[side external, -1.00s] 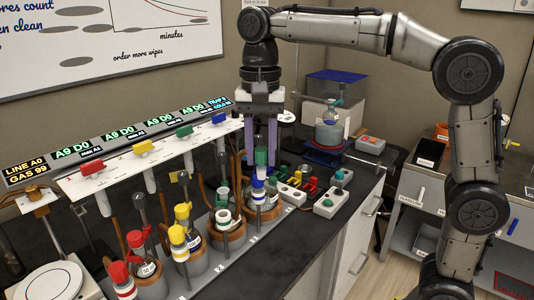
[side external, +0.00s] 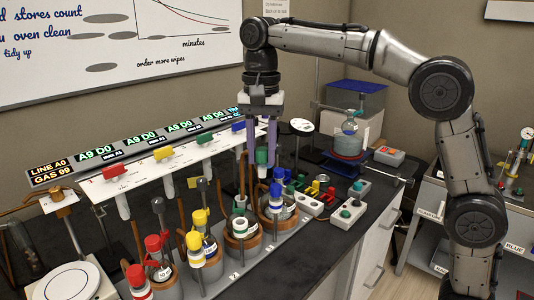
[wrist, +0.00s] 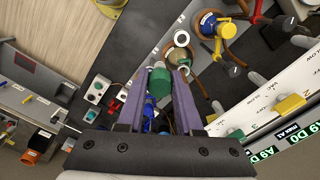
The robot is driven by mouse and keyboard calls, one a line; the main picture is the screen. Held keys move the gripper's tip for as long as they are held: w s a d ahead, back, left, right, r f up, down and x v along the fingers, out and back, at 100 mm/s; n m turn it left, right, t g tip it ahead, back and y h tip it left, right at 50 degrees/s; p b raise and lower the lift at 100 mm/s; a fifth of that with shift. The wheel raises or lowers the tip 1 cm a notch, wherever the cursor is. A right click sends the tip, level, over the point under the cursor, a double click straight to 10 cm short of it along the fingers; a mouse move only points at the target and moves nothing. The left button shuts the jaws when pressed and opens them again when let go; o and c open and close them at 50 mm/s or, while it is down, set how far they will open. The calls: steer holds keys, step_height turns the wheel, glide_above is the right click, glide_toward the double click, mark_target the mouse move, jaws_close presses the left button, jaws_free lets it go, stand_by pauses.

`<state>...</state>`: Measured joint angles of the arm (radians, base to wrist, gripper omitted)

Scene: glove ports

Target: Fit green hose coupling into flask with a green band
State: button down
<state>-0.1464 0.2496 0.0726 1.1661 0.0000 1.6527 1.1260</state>
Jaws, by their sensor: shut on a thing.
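The green hose coupling (side external: 261,157) is gripped between the purple fingers of my gripper (side external: 260,150), held upright above the bench. The wrist view also shows the coupling (wrist: 159,84) between the fingertips. The flask, with a pale collar and green marking (side external: 239,224), stands in a round brown holder, below and left of the coupling in the side view. Its open pale mouth ring shows in the wrist view (wrist: 181,39), just beyond the fingertips. The coupling and flask are apart. The flask's lower body is hidden by its holder.
A blue-capped flask (side external: 276,191) stands close to the right. Yellow-capped (side external: 195,241) and red-capped (side external: 137,275) flasks stand to the left. Copper hoses and grey posts rise around them. A white valve panel (side external: 155,170) runs behind. Small button boxes (side external: 351,210) sit at right.

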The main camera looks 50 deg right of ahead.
steer(key=w, duration=0.6)
steer(key=shift+d, duration=0.35)
stand_by(0.3)
steer(key=shift+w, duration=0.1)
steer(key=shift+w+a+f+n, duration=0.1)
steer(key=shift+w+f+n, duration=0.15)
steer(key=shift+f, duration=0.3)
steer(key=shift+w+a+f+n, duration=0.15)
steer(key=shift+w+f, duration=0.2)
steer(key=shift+f, duration=0.2)
steer(key=shift+d, duration=0.1)
steer(key=shift+f, duration=0.1)
steer(key=shift+f, duration=2.8)
steer(key=shift+f, duration=1.7)
steer(key=c, duration=0.5)
jaws_free()
